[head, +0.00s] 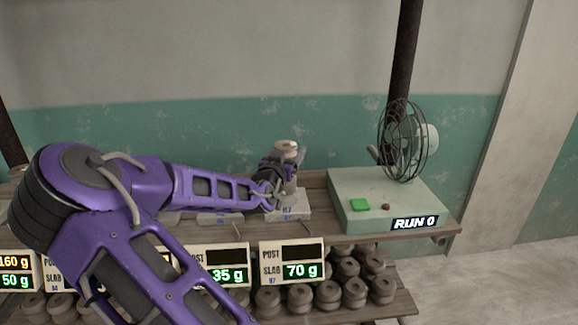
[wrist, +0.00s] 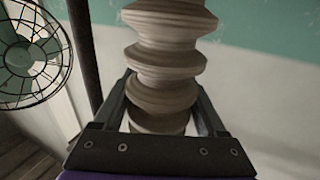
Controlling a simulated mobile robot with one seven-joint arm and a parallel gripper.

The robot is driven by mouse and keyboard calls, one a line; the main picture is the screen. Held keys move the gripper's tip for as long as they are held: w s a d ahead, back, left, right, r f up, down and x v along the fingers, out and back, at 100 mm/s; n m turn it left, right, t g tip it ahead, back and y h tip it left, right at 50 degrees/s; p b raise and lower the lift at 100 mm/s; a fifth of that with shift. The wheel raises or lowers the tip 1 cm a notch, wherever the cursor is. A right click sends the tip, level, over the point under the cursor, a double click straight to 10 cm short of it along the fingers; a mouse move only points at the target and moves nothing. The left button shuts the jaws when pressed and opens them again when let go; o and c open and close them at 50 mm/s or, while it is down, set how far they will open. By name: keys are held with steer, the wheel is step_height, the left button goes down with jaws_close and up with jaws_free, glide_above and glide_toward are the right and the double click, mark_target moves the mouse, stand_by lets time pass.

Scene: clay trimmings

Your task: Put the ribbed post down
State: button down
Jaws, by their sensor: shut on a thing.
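The ribbed post (wrist: 165,62) is a pale, beige-grey stack of flared rings. In the wrist view it stands between the two fingers of my gripper (wrist: 163,100), which is shut on it. In the head view the post's top (head: 286,147) shows above my gripper (head: 283,167), over the shelf. A pale slab (head: 293,207) marked H7 lies below the gripper.
A pale green box (head: 385,212) with a fan (head: 403,140), a green button and a "RUN 0" sign stands to the right. Readouts line the shelf front; the H7 one (head: 292,262) shows 70 g for slab and a blank post line. Several ribbed posts (head: 345,285) sit on the lower shelf.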

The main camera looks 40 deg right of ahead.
steer(key=shift+f, duration=1.55)
steer(key=shift+b, duration=0.3)
steer(key=shift+f, duration=0.2)
jaws_free()
steer(key=p+v, duration=0.1)
steer(key=v, duration=1.1)
steer(key=shift+r, duration=0.15)
